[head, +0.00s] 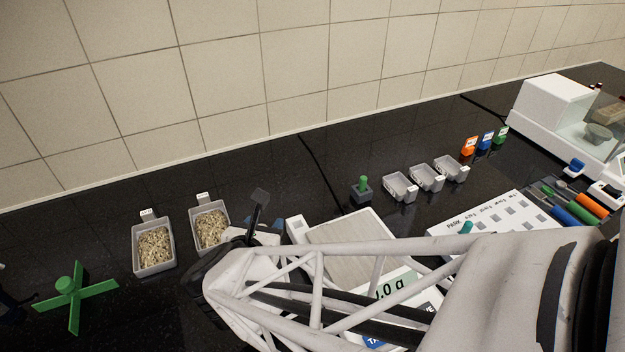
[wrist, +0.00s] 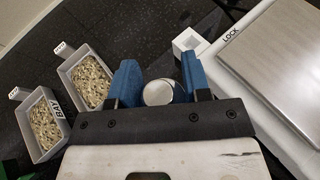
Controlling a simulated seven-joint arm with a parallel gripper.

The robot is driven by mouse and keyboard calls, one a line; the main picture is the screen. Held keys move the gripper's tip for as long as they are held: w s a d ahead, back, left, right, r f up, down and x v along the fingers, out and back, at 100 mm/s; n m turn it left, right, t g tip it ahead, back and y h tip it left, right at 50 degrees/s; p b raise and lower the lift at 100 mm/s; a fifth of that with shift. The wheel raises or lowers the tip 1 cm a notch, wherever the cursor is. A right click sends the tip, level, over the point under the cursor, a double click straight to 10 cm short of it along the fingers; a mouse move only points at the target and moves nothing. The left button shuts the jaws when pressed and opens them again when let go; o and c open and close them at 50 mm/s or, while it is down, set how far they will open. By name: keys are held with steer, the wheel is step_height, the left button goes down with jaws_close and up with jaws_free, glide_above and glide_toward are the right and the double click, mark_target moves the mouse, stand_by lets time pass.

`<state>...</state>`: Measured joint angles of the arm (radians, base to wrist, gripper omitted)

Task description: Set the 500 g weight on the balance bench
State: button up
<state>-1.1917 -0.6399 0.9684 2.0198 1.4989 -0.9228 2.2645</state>
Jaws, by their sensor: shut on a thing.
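The 500 g weight appears to be the silver cylinder (wrist: 158,94) between the two blue fingers of my gripper (wrist: 160,80) in the wrist view. My gripper is shut on it, and its round top faces the camera. I cannot tell how far it is above the counter. The bench balance has a flat grey pan (wrist: 283,62) at the right of the wrist view, apart from my gripper. In the head view the pan (head: 348,244) shows right of my gripper (head: 264,222), partly behind my arm, with a display (head: 392,288) reading about 0.0 g. The weight is hidden there.
Two trays of grainy material (head: 154,249) (head: 210,225) stand left of my gripper. A green cross-shaped piece (head: 73,294) lies farther left. A dark block with a green knob (head: 362,190) and empty trays (head: 400,187) stand behind.

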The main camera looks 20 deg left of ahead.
steer(key=shift+f, duration=2.1)
steer(key=shift+f, duration=2.05)
steer(key=shift+f, duration=0.15)
steer(key=o, duration=1.2)
steer(key=shift+o, duration=0.2)
steer(key=shift+v, duration=6.05)
